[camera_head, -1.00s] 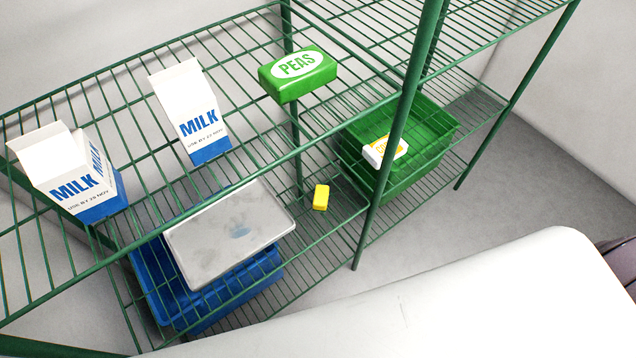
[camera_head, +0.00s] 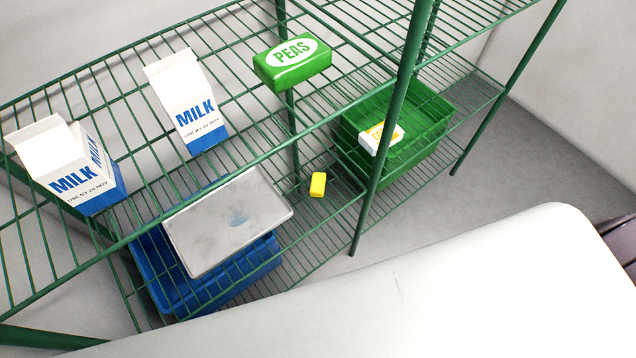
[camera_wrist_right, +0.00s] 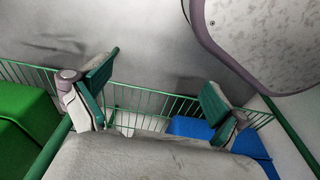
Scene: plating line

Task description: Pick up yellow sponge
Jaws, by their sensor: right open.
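The yellow sponge (camera_head: 318,185) is a small block on the lower wire shelf. In the head view it lies between the blue bin on the left and the green crate on the right, with open wire around it. My right gripper (camera_wrist_right: 155,98) shows in the right wrist view with its two fingers wide apart and nothing between them. The sponge cannot be made out in that view. Neither gripper shows in the head view.
The green wire rack (camera_head: 352,236) has an upper shelf with two milk cartons (camera_head: 187,103) (camera_head: 68,165) and a peas box (camera_head: 291,64). Below are a blue bin (camera_head: 160,277) with a grey lid-like slab (camera_head: 228,222) and a green crate (camera_head: 405,165). A rack post stands right of the sponge.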

